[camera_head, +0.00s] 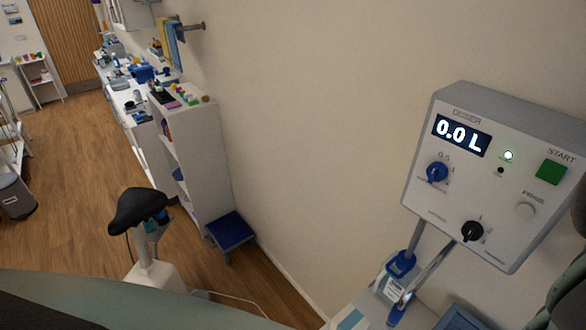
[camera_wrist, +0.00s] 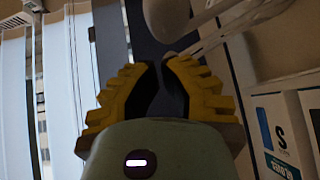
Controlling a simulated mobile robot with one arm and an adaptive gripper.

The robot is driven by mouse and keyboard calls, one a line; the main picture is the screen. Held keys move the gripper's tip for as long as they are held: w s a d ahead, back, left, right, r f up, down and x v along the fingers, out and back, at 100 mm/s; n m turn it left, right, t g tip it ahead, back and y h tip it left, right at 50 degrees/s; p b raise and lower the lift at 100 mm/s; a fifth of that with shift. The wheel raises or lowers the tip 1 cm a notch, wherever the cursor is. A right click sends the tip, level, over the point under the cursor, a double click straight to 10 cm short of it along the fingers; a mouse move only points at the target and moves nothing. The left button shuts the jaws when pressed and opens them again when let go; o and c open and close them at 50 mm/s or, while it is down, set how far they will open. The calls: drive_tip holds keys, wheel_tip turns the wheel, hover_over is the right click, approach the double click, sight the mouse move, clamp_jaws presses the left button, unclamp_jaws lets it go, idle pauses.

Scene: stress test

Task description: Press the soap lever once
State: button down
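My gripper (camera_wrist: 162,63) shows in the wrist view with yellow stepped fingers and dark inner faces. Its fingertips are close together, and I cannot tell whether they touch. No held thing is visible between them. Just beyond the tips are a rounded pale knob-like part (camera_wrist: 167,18) and a slanting pale bar (camera_wrist: 232,24). These may belong to the soap dispenser's lever, but I cannot tell for sure. Contact with the fingers cannot be made out. In the head view I see neither my gripper nor a clear soap lever.
A grey control box (camera_head: 490,190) reading "0.0 L" is on the right. A white shelf (camera_head: 200,150), a blue-topped step (camera_head: 231,231) and a black saddle (camera_head: 137,209) stand left. Wooden floor is open farther left.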

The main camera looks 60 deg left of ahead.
drive_tip(key=shift+w+a+f+p, duration=0.1)
drive_tip(key=shift+f+p, duration=0.85)
drive_tip(key=shift+f, duration=0.1)
drive_tip(key=shift+f, duration=0.1)
